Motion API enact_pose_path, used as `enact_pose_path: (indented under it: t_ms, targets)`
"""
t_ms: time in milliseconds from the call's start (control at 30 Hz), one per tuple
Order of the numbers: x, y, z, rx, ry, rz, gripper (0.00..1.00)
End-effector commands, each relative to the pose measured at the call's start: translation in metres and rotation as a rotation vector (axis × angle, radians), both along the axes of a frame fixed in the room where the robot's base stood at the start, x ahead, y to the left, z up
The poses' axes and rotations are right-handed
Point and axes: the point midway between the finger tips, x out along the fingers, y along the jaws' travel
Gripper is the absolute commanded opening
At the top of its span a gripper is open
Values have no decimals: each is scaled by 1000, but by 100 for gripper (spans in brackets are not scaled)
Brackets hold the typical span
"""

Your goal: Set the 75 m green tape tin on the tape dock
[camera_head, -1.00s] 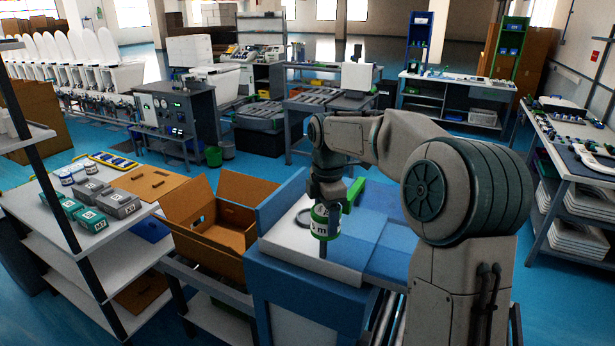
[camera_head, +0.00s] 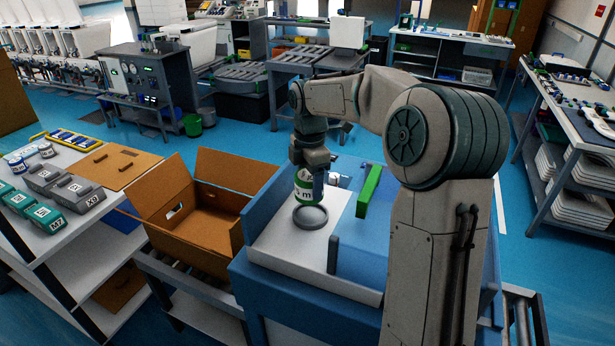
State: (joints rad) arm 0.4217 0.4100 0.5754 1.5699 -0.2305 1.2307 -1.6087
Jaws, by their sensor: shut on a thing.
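The green and white tape tin (camera_head: 303,190) hangs upright in my gripper (camera_head: 309,166), which is shut on it. Part of its black lettering shows, but I cannot read a length. A grey ring (camera_head: 311,217) on the white bench top (camera_head: 283,243) looks like the tape dock. The tin is right over or at the back of this ring in the picture. I cannot tell whether the tin's lower edge touches it.
A green upright block (camera_head: 368,191) stands right of the ring, and a small grey post (camera_head: 333,254) stands in front. An open cardboard box (camera_head: 190,247) is on the left. A left shelf holds blue-white tins (camera_head: 47,150) and grey and green blocks (camera_head: 72,190).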

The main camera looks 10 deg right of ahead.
Motion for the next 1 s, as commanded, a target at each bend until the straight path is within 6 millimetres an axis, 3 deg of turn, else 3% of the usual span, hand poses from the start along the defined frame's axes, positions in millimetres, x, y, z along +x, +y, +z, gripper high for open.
enact_pose_path:
  t_ms: [600,1000]
  targets:
    - [0,0,-54,-1,-1,0,33]
    - [0,0,-55,-1,-1,0,33]
